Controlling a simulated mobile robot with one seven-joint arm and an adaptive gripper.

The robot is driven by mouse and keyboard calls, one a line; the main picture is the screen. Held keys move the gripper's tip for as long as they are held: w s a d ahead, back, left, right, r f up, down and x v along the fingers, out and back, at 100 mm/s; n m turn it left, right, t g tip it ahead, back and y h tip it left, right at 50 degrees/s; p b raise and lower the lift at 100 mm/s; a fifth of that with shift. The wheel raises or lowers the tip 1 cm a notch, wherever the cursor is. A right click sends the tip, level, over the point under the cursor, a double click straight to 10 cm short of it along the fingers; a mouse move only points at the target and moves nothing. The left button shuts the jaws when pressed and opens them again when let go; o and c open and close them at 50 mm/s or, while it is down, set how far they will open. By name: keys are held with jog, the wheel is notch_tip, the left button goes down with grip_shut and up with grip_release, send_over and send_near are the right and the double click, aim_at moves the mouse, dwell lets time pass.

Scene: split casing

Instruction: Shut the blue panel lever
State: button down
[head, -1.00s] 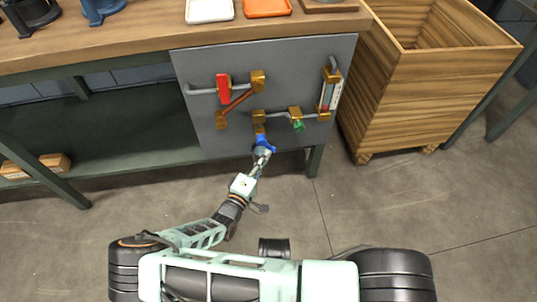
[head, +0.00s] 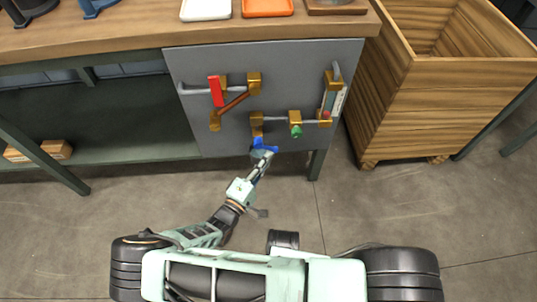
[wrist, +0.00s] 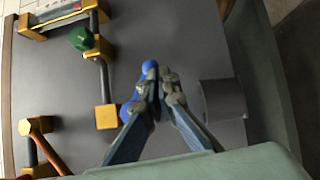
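The blue lever (head: 267,147) is at the lower part of the grey panel (head: 190,125), below a yellow bracket (head: 256,119). In the head view its handle points down and to the right. My gripper (head: 263,156) is at the lever, just below it. In the wrist view my gripper (wrist: 159,76) has its fingertips drawn together. The blue lever (wrist: 128,109) shows along the left side of the left finger, which hides part of it. I see nothing clearly between the fingertips. Contact between finger and lever cannot be told.
A red handle (head: 216,91), a brown-orange bar (head: 232,104) and a green knob (head: 296,131) sit on the same panel. A wooden bin (head: 400,110) stands to the right. A table leg (head: 316,164) is close on the right. Floor in front is clear.

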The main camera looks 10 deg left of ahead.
jog(key=shift+w+d+r+n+t, duration=0.25)
jog(key=shift+d+r+n+t, duration=0.3)
jog(key=shift+d, duration=0.2)
jog(key=shift+r, duration=0.1)
dwell(0.6)
